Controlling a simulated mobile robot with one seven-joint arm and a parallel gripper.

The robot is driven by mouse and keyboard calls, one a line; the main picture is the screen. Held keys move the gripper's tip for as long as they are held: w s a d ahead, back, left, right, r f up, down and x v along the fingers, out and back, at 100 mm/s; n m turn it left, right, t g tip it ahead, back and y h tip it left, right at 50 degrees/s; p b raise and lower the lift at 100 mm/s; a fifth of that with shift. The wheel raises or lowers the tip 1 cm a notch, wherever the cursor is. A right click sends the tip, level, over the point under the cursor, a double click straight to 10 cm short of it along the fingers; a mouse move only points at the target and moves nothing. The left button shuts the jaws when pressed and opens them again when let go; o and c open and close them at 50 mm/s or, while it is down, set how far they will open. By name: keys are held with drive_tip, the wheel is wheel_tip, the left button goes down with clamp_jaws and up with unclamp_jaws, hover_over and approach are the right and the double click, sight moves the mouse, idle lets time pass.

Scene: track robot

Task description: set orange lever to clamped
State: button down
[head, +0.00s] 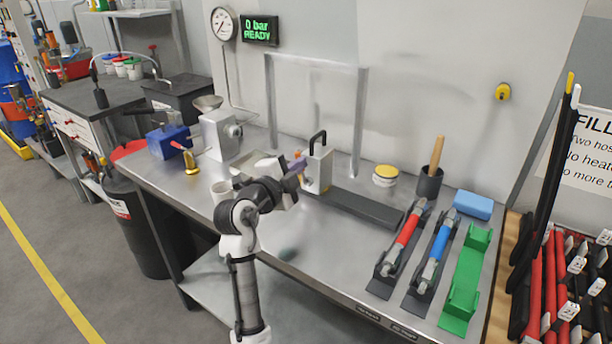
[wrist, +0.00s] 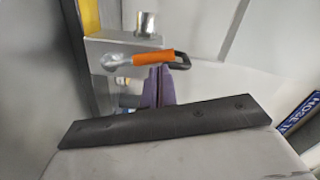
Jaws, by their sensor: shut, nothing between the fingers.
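The orange lever (wrist: 153,57) is on a steel block (wrist: 125,45) in the wrist view. Its orange grip runs nearly level from a metal pivot at left to a dark loop at right. My gripper (wrist: 168,72) has purple fingers, shut and empty. The fingertips show just below the grip's right end; I cannot tell whether they touch it. In the head view my gripper (head: 298,165) is at the left side of the steel block (head: 318,171). The lever is mostly hidden there behind my gripper, and no clamped mark is readable.
A gauge (head: 223,23) and a display (head: 260,30) reading "0 bar READY" are on the wall. A steel frame (head: 363,115) stands behind the block. A dark bar (head: 355,208) lies right of it. Red (head: 408,230) and blue (head: 441,237) handled tools lie farther right.

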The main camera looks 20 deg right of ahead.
drive_tip(key=w+a+f+n+b, duration=0.1)
drive_tip(key=n, duration=0.2)
drive_tip(key=w+a+n+b, duration=0.1)
drive_tip(key=n+b, duration=0.1)
drive_tip(key=n, duration=0.1)
drive_tip(key=w+a+f+n+b, duration=0.1)
drive_tip(key=w+n, duration=0.1)
drive_tip(key=shift+a+f+n+g, duration=0.1)
drive_tip(key=shift+f+n+g, duration=0.2)
drive_tip(key=shift+f+n, duration=0.1)
drive_tip(key=shift+w, duration=0.1)
idle(0.5)
